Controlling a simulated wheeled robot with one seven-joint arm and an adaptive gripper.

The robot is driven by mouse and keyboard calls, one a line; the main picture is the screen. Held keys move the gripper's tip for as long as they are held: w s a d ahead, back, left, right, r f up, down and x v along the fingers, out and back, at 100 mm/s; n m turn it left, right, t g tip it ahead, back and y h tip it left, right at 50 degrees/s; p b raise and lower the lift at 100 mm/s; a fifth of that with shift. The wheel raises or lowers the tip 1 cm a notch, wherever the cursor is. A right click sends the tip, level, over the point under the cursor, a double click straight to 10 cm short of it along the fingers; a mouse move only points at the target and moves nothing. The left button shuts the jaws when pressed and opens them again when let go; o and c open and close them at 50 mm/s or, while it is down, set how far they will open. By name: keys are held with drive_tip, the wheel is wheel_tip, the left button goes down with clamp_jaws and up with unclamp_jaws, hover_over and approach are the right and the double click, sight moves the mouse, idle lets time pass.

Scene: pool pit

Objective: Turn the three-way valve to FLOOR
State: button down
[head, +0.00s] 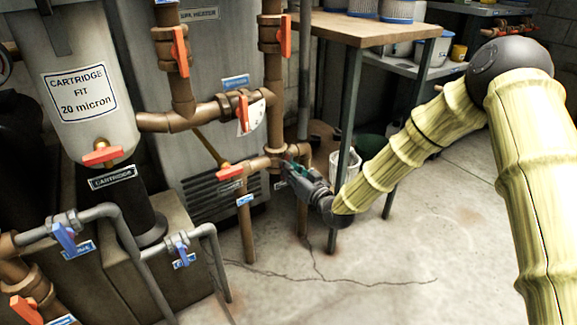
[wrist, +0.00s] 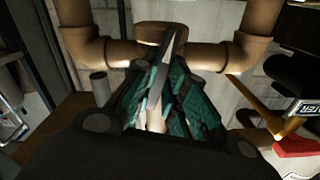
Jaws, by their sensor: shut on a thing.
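The three-way valve sits on a copper pipe tee (wrist: 160,35), with pipe elbows to both sides in the wrist view. A narrow grey pointed handle (wrist: 167,68) stands on it. My gripper (head: 288,166) reaches the valve from the right in the head view. In the wrist view its green-padded fingers (wrist: 158,92) are shut on the handle, one on each side. In the head view my gripper covers most of the handle. Small blue tags hang nearby, one on the pipe below (head: 245,200); their words are too small to read. I cannot tell which port the handle points to.
A red-handled valve (head: 230,172) lies just left of my gripper. Vertical copper pipes (head: 274,60) rise close by. A workbench (head: 365,28) with a dark metal leg (head: 345,175) stands right behind my forearm. Blue-handled valves (head: 65,238) are at lower left. The floor (head: 370,275) in front is clear.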

drive_tip(key=m+p, duration=0.1)
drive_tip(key=m, duration=1.4)
drive_tip(key=shift+w+r+m, duration=0.1)
drive_tip(key=shift+w+m, duration=0.05)
drive_tip(key=shift+m, duration=0.25)
drive_tip(key=c, duration=1.4)
unclamp_jaws()
drive_tip(key=shift+o, duration=0.2)
drive_tip(key=p+v, duration=0.1)
drive_tip(key=v, duration=0.6)
drive_tip(key=shift+p, duration=0.35)
